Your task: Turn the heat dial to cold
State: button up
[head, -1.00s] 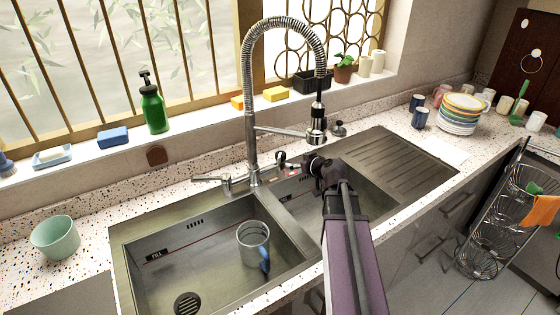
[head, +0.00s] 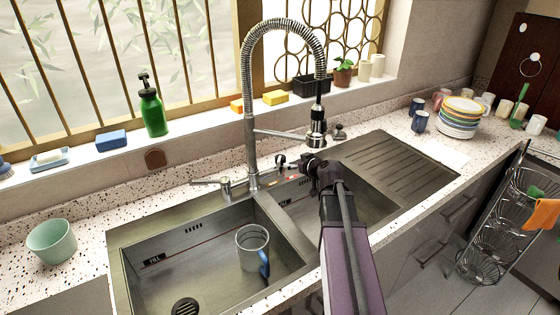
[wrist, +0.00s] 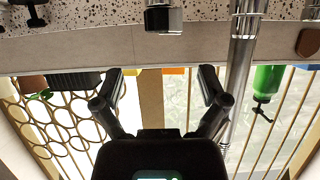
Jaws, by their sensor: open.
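A small dark and chrome knob (head: 280,160), apparently the heat dial, stands behind the sink just right of the tap column, with small coloured marks (head: 293,178) in front of it. Its setting is too small to read. My gripper (head: 308,162) is over the back of the right basin, close to the knob's right and apart from it as far as I can tell. In the wrist view, which is upside down, my gripper (wrist: 160,78) is open, with its fingers wide apart and nothing between them. What seems to be the knob (wrist: 163,18) shows at the top centre there.
The tall spring tap (head: 251,130) rises left of the knob, and its spray head (head: 316,130) hangs above my gripper. A side lever (head: 207,182) sticks out left. The ribbed drainboard (head: 400,170) is clear.

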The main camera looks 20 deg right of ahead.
aim_at(283, 159)
jog(key=b+x, duration=0.3)
jog(key=x, duration=0.8)
jog(key=shift+b, duration=0.35)
jog(key=shift+s, duration=0.1)
jog(key=c, duration=1.1)
